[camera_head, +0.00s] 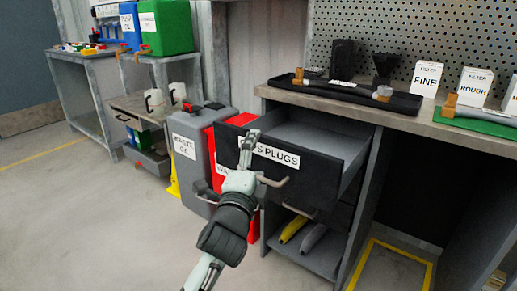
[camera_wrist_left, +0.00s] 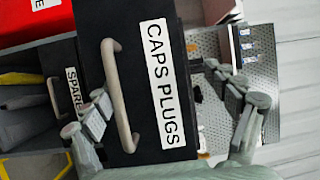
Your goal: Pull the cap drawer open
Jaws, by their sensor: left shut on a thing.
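The cap drawer (camera_head: 318,169) has a dark front labelled CAPS PLUGS and a bar handle (camera_wrist_left: 118,95) below the label. It stands pulled out from under the bench, and its grey, empty-looking inside shows. My left gripper (camera_head: 247,150) is at the left part of the drawer front and covers the start of the label. In the left wrist view the drawer front (camera_wrist_left: 178,140) lies between the two spread fingers, one at its upper side, one near the handle. The gripper is shut on the drawer; the exact contact is unclear. My right gripper is out of view.
A grey waste oil bin (camera_head: 190,158) and a red bin (camera_head: 253,222) stand close left of the drawer. The bench top (camera_head: 420,125) holds a black tray (camera_head: 350,95) and filter boxes. A lower shelf (camera_head: 305,258) holds a yellow item. Open floor lies in front.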

